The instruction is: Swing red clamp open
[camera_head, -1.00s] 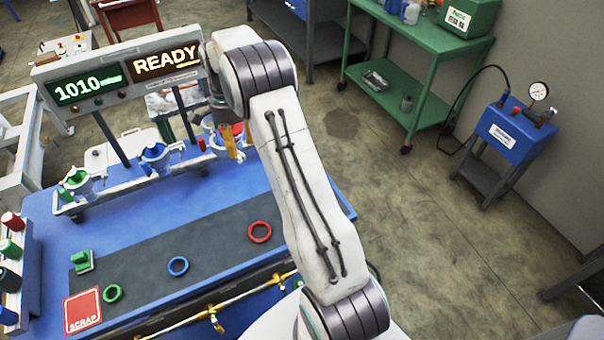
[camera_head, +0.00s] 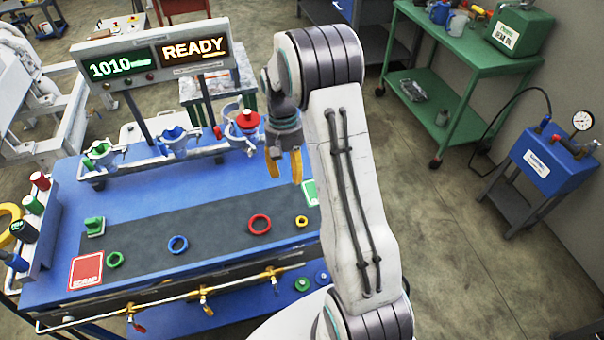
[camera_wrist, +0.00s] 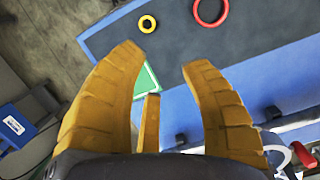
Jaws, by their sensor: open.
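The red clamp (camera_head: 248,120) sits at the right end of the rail at the back of the blue bench, on a pale round fitting (camera_head: 238,138). In the wrist view a bit of red (camera_wrist: 314,152) shows at the lower right edge beside a pale ring; most of it is out of frame. My gripper (camera_head: 284,166) has yellow fingers and hangs just right of and in front of the red clamp, apart from it. In the wrist view my gripper (camera_wrist: 162,58) is open, with nothing between its fingers. Whether the clamp is latched cannot be told.
The blue fitting (camera_head: 173,142) and green fitting (camera_head: 100,152) stand further left on the rail. A red ring (camera_head: 259,224), blue ring (camera_head: 178,244), green ring (camera_head: 115,259) and yellow ring (camera_head: 301,221) lie on the dark mat. A display panel (camera_head: 155,62) stands behind the rail.

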